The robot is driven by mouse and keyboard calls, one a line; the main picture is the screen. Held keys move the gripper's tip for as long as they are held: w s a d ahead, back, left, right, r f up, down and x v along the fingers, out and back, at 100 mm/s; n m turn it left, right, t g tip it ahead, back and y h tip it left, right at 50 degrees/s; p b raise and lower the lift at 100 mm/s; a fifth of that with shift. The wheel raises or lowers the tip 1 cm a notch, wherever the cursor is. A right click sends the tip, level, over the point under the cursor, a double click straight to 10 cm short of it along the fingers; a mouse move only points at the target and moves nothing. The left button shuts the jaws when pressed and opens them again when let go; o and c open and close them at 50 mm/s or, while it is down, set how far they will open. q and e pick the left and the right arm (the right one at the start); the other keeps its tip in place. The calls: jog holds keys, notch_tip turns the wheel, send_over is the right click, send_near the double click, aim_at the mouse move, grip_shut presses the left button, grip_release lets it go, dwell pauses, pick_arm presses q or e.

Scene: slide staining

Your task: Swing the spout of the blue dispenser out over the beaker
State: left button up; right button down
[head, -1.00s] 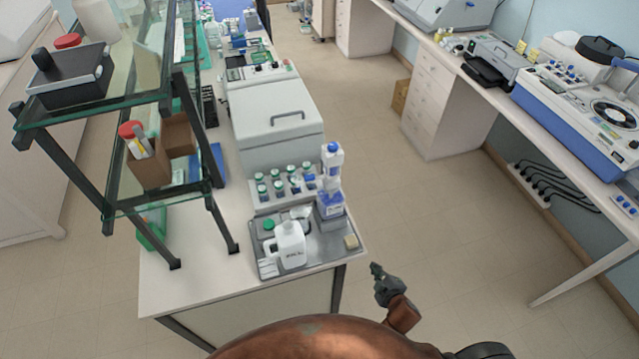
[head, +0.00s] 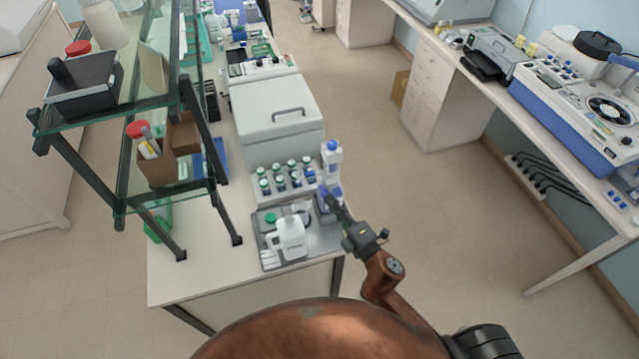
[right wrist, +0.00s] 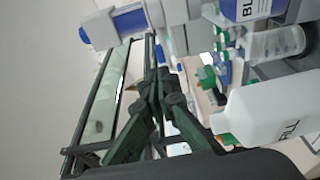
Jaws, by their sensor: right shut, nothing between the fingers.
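The blue dispenser (head: 331,160) stands upright at the back right of the grey tray, with a white upper body and a blue-labelled bottle below. In the right wrist view its white and blue upper part (right wrist: 130,20) lies across the top. My right gripper (head: 333,199) is shut and empty, its fingertips beside the dispenser's lower part; contact cannot be told. The fingers also show in the right wrist view (right wrist: 153,85). A clear beaker (right wrist: 276,42) lies to the right of the fingers there. The spout's direction is hard to make out. My left gripper is out of view.
A white jug (head: 289,240) stands on the grey tray (head: 268,262), left of my right gripper. A rack of green-capped bottles (head: 284,183) is behind it. A glass shelf (head: 165,195) rises at the left. The floor right of the bench is free.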

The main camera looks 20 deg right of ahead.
aim_at(310, 176)
jog(key=p+x, duration=0.1)
jog(key=x, duration=0.6)
jog(key=shift+w+a+f, duration=0.1)
jog(key=shift+w+a+m+h+b, duration=0.3)
jog(key=shift+m+h, duration=0.3)
jog(key=shift+h, duration=0.3)
jog(key=shift+w+a, duration=0.4)
jog(key=shift+w, duration=0.15)
jog(key=shift+d, duration=0.1)
jog(key=shift+s, duration=0.15)
